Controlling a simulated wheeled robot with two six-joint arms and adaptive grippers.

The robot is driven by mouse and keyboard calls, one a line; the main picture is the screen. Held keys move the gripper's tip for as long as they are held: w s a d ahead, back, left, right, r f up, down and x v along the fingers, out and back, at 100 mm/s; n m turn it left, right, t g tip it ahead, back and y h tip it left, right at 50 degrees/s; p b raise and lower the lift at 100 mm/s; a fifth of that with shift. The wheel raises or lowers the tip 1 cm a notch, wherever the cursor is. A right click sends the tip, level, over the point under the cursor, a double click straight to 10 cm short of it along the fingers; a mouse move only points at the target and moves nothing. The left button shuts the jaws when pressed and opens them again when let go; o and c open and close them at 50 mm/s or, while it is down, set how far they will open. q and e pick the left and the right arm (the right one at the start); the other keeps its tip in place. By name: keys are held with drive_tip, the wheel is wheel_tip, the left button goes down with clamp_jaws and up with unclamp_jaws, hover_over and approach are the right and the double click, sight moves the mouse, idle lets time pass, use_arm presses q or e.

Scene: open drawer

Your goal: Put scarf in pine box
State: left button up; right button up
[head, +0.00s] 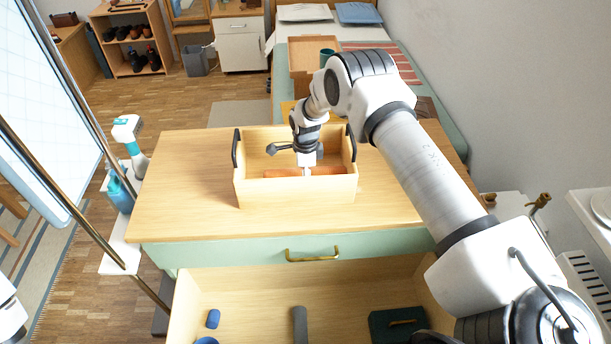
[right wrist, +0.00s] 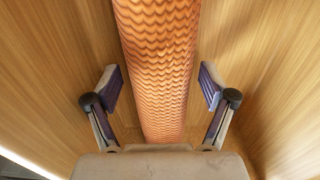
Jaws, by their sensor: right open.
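The pine box (head: 296,194) stands on the dresser top, with dark handles on its left and right sides. The orange scarf (head: 327,170) lies inside it along the floor, partly hidden by the front wall and my right gripper. In the right wrist view the scarf (right wrist: 157,70) shows a wavy pattern and runs between my open fingers, with a gap on each side. My right gripper (head: 306,172) is inside the box above the scarf; it also shows in the right wrist view (right wrist: 160,92). My left gripper is not in view.
An open drawer (head: 250,283) below the dresser top (head: 190,180) holds a blue item (head: 213,318), a grey roll (head: 299,325) and a dark green box (head: 396,324). The dresser top left of the pine box is clear. A bed with another box (head: 300,55) is behind.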

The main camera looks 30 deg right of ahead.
wheel_tip(320, 180, up, 12)
drive_tip(key=b, duration=0.1)
drive_tip(key=shift+r+b, duration=0.15)
drive_tip(key=shift+b, duration=0.15)
